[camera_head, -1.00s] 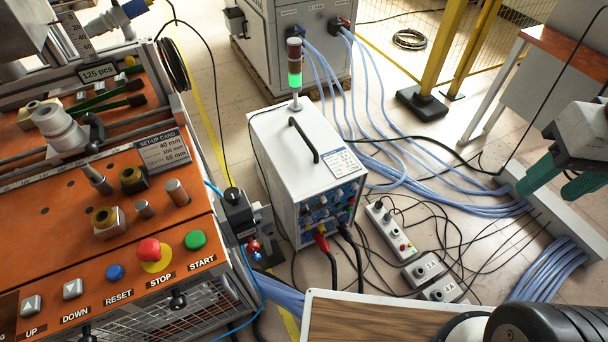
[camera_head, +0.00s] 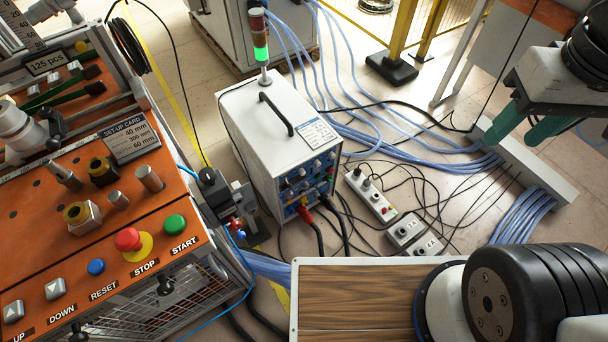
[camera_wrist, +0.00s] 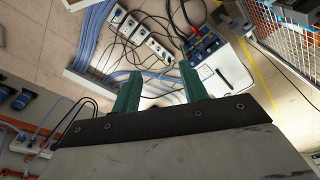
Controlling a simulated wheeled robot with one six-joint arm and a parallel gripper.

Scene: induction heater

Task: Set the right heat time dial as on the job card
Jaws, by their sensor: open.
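The white heater unit (camera_head: 262,135) stands on the floor at the middle of the head view. Its front panel (camera_head: 308,185) carries several small dials and blue connectors, too small to tell the right heat time dial apart. A printed card (camera_head: 318,133) lies on its top edge; its text cannot be read. In the wrist view the heater (camera_wrist: 222,68) shows at the upper right, its panel (camera_wrist: 203,44) partly visible. My gripper (camera_head: 527,127) has green fingers and is at the right of the head view, open and empty, well apart from the heater. It also shows in the wrist view (camera_wrist: 160,90).
An orange workbench (camera_head: 100,240) with buttons and a set-up card (camera_head: 128,140) stands at left. Blue hoses (camera_head: 400,150), black cables and power strips (camera_head: 371,197) cover the floor right of the heater. A yellow post (camera_head: 400,35) stands behind.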

